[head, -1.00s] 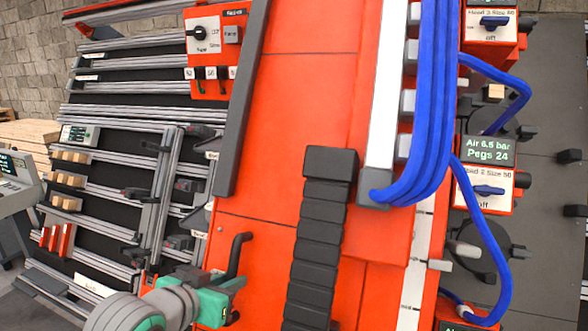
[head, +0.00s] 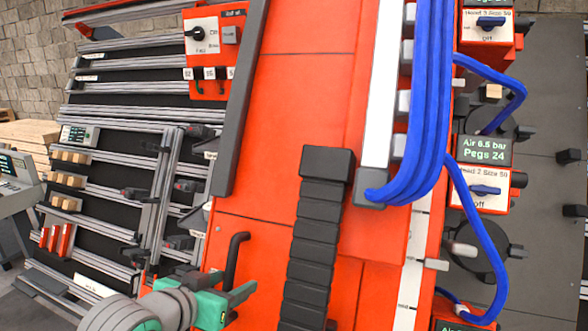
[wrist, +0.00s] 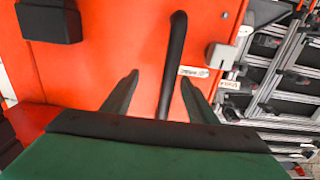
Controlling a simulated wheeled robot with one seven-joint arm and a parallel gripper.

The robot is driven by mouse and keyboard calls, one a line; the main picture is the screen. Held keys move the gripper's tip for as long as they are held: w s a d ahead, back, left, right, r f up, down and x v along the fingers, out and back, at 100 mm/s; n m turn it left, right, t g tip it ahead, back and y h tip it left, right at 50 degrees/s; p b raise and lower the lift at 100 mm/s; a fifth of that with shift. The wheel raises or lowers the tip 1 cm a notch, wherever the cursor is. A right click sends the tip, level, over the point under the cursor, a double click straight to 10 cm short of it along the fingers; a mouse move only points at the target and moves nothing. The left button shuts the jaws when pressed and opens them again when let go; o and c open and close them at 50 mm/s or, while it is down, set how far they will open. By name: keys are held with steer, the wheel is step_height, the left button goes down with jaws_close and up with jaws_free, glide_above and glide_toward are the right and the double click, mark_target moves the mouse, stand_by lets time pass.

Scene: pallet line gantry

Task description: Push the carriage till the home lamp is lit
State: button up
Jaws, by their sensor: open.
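The carriage (head: 285,110) is a large red panel crossing the middle of the head view; its red face (wrist: 100,50) fills much of the wrist view. A bent black bar handle (head: 236,262) stands on its lower left side. In the wrist view the handle (wrist: 174,60) runs lengthwise between my fingers. My gripper (head: 245,300) is green with dark fingers, open, at the handle's lower end. In the wrist view its two fingers (wrist: 160,92) stand apart on either side of the handle. I cannot tell whether either finger touches it. I cannot pick out a home lamp.
Blue hoses (head: 430,110) and a black cable chain (head: 318,225) run along the carriage. Head stations with an "Air 6.5 bar, Pegs 24" display (head: 484,150) stand at right. Aluminium rails (head: 110,155) fill the left. A small control box (head: 210,45) hangs at top.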

steer(key=v, duration=0.9)
stand_by(0.3)
steer(key=shift+w+f, duration=0.1)
steer(key=shift+w, duration=0.05)
